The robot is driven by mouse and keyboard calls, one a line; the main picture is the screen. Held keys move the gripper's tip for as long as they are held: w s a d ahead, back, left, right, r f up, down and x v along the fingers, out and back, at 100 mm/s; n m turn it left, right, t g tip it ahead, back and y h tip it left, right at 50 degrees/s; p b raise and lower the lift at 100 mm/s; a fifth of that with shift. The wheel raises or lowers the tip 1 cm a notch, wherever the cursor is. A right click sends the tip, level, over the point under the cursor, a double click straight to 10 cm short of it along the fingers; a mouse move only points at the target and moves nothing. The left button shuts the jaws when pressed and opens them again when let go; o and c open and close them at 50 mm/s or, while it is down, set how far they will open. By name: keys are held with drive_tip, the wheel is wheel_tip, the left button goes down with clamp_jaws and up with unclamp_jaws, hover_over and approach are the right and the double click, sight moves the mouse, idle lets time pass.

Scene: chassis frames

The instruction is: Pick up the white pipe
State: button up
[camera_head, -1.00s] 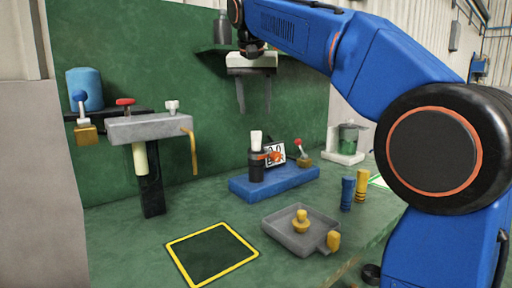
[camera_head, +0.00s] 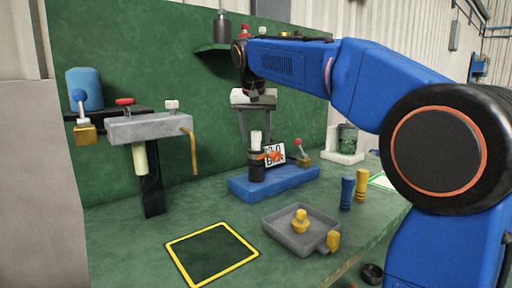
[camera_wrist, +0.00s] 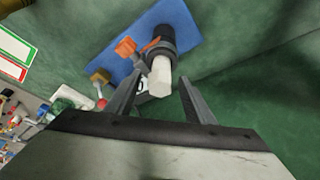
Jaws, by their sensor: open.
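The white pipe (camera_head: 256,137) stands upright in a black holder (camera_head: 256,172) on a blue base (camera_head: 285,180). In the wrist view, the pipe (camera_wrist: 160,80) appears between my two fingertips, with its lower part hidden inside the dark holder. My gripper (camera_head: 258,142) points down, with its fingers spread on either side of the pipe's top in the head view. In the wrist view, my gripper (camera_wrist: 159,80) is open and empty. I cannot tell whether the fingers reach down to the pipe's height.
A black-and-white sign (camera_head: 274,153) and a red-knobbed lever (camera_head: 300,149) stand close to the holder. A grey tray (camera_head: 282,236) with a yellow knob lies in front. Blue and yellow cylinders stand at right. A yellow-bordered square (camera_head: 212,252) on the green bench is empty.

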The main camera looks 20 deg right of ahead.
clamp_jaws()
drive_tip(key=shift+r, duration=0.1)
